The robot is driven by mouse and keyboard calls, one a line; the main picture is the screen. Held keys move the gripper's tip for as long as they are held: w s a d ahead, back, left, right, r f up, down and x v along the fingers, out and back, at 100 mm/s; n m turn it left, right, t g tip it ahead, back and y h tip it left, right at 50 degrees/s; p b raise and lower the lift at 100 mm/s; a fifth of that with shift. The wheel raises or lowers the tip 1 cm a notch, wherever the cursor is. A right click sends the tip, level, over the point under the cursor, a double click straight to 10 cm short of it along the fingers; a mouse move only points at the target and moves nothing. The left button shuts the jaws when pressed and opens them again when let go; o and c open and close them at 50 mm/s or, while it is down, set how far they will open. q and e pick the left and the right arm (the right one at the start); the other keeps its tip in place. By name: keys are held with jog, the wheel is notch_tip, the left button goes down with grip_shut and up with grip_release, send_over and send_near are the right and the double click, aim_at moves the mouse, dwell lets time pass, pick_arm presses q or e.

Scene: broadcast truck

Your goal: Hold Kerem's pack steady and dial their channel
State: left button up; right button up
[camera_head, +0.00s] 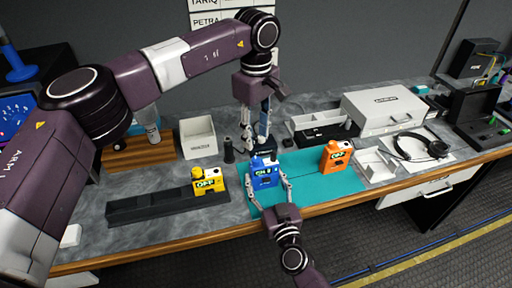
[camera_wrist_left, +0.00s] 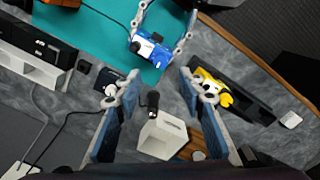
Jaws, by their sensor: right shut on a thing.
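A blue pack (camera_head: 264,177) with a lit green display stands on the teal mat (camera_head: 300,165). My right gripper (camera_head: 268,184) is shut on it, with a finger on each side; this grip also shows in the left wrist view around the blue pack (camera_wrist_left: 148,50). My left gripper (camera_head: 255,142) points down behind the blue pack, open and empty. An orange pack (camera_head: 336,157) reading OFF stands on the mat's right part. A yellow pack (camera_head: 208,184) reading OFF sits at the right end of a black dock (camera_head: 150,204). No pack's owner name is legible.
A white bin (camera_head: 197,138) and small dark cylinder (camera_head: 229,151) stand left of my left gripper. A white case (camera_head: 385,108), open tray (camera_head: 377,166) and headset (camera_head: 421,147) are at right. A wall board (camera_head: 205,20) shows TARIQ and PETRA; my arm covers part.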

pick_arm(q)
notch_tip(320, 180, up, 4)
jog(key=shift+f, duration=0.1)
dwell(0.4)
pick_arm(e)
jog(key=o, duration=1.4)
